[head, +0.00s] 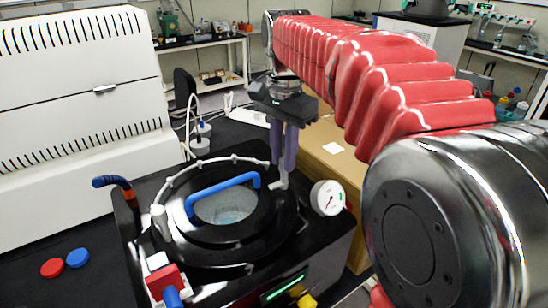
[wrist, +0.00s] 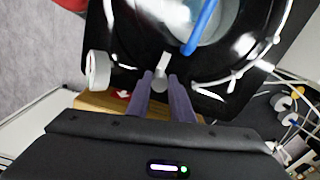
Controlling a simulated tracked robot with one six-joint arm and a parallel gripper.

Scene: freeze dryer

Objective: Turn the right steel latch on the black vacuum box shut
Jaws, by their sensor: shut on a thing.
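The black vacuum box (head: 325,243) stands on the dark bench with a round lid and a blue handle (head: 222,188) on top. The right steel latch (head: 279,184) is at the lid's right edge, and it also shows in the wrist view (wrist: 162,67). My gripper (head: 284,172) points down over it, its two grey-purple fingers (wrist: 160,84) shut on the latch. The fingers partly hide the latch, so its exact angle is hard to tell. Another steel latch (head: 160,220) is at the lid's left edge.
A round white gauge (head: 327,198) sits close to the right of my gripper. A red and blue valve (head: 166,281) is at the box's front left. Red and blue caps (head: 77,257) lie on the bench. A large white machine (head: 75,100) stands behind left.

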